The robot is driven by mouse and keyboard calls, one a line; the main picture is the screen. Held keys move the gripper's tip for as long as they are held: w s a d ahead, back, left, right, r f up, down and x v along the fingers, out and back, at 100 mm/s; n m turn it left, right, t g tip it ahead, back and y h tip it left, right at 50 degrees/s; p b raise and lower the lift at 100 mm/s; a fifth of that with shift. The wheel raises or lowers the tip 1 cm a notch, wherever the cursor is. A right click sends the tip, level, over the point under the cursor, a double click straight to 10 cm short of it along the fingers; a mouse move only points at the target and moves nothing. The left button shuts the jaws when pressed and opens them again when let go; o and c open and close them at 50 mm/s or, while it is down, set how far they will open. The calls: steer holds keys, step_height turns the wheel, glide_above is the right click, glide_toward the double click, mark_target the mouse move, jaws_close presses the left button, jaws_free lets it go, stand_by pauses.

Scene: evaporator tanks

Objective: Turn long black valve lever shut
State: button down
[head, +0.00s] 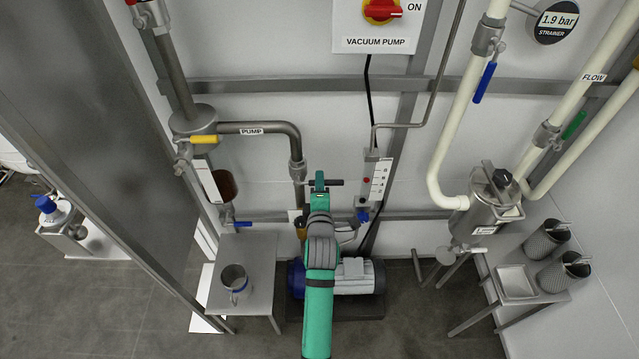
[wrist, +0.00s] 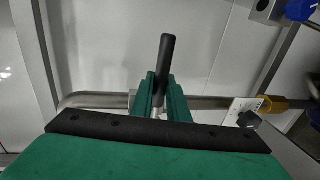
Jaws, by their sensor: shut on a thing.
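The long black valve lever (wrist: 168,58) stands up between the two green fingers of my gripper (wrist: 161,88) in the wrist view. The fingers are shut on it, and its black end sticks out beyond them. A horizontal metal pipe (wrist: 90,100) runs behind the fingers. In the head view my gripper (head: 319,180) is at the pipe below the PUMP label, and the black lever (head: 335,183) shows to its right. My green arm hides much of the valve, so I cannot tell its exact setting.
The pump (head: 355,278) sits on the floor below my arm. A small table (head: 248,262) with a metal cup (head: 234,279) stands at left. A level gauge (head: 375,180) hangs close on the right. The strainer (head: 492,205) and its pipes are farther right.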

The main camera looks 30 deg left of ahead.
steer(key=shift+a+r, duration=0.1)
steer(key=c, duration=1.7)
jaws_free()
steer(key=shift+s, duration=0.1)
steer(key=v, duration=1)
steer(key=shift+s+d+r, duration=0.15)
steer(key=shift+s+d, duration=0.1)
steer(key=shift+s, duration=0.05)
